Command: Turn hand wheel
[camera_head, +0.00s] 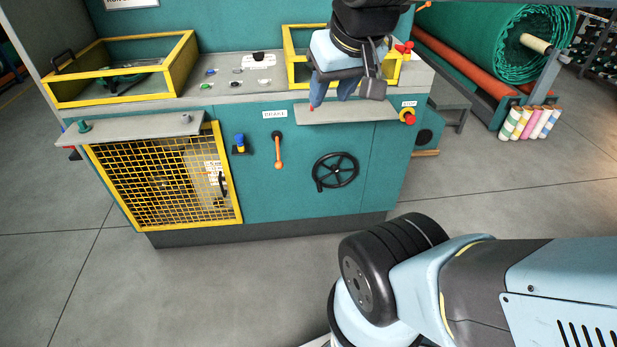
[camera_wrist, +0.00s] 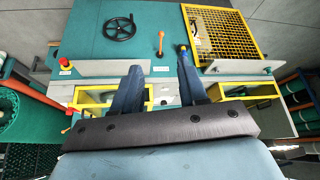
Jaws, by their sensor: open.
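The black hand wheel (camera_head: 335,171) is mounted on the teal front panel of the machine, right of the orange brake lever. It has spokes and a small crank knob at its lower left in the head view. It also shows in the wrist view (camera_wrist: 119,29), upside down, at the upper left. My gripper (camera_wrist: 160,72) is open and empty, its two blue fingers spread apart. In the head view my gripper (camera_head: 332,97) hangs above the wheel, at the machine's top ledge, apart from the wheel. Part of it is hidden behind my own wrist.
An orange brake lever (camera_head: 278,152) and a blue knob (camera_head: 240,143) sit left of the wheel. A grey shelf (camera_head: 347,111) juts out above the wheel. A red stop button (camera_head: 407,117) is at upper right. A yellow mesh guard (camera_head: 165,178) is at left. The floor in front is free.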

